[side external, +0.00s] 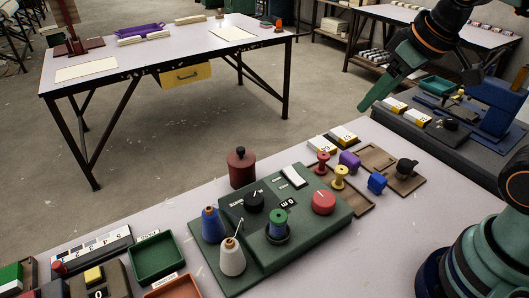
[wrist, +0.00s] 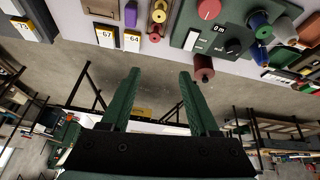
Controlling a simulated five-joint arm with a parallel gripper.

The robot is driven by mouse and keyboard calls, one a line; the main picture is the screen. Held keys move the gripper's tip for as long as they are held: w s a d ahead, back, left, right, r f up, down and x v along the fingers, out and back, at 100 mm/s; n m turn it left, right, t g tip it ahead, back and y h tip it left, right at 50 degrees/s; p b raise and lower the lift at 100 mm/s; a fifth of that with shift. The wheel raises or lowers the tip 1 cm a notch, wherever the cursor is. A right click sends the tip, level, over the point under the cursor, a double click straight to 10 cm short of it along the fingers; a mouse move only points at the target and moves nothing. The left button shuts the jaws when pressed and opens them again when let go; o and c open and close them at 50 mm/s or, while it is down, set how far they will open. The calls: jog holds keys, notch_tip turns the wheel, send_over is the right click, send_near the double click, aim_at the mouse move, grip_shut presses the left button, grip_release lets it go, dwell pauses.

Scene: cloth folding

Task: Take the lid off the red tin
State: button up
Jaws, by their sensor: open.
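The red tin (side external: 241,171) is dark red and stands upright on the table at the back edge of the green panel. Its lid (side external: 240,154) has a small dark knob and sits on top of the tin. In the wrist view the tin (wrist: 204,74) shows upside down, just beyond the right finger. My gripper (wrist: 159,75) is open and empty, with both green fingers apart. In the side view one finger (side external: 382,84) hangs in the air above the table, well right of the tin and higher than it. Nothing touches the tin or lid.
The green panel (side external: 330,208) carries knobs and a green spool. Blue (side external: 209,225) and white (side external: 231,258) cones stand left of it. Numbered boxes (side external: 343,135) stand behind. Table left of the tin is clear.

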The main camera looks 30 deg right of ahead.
jog(key=w+a+r+n+g, duration=0.1)
jog(key=w+a+r+n, duration=0.2)
jog(key=w+n, duration=0.25)
jog(key=n+g, duration=0.4)
jog(key=n, duration=1)
send_over(241, 148)
notch_tip(241, 148, down, 8)
notch_tip(241, 148, down, 6)
jog(key=shift+d+f, duration=0.15)
jog(key=shift+f, duration=0.1)
jog(key=shift+a+f, duration=0.2)
jog(key=shift+f, duration=2.45)
grip_shut()
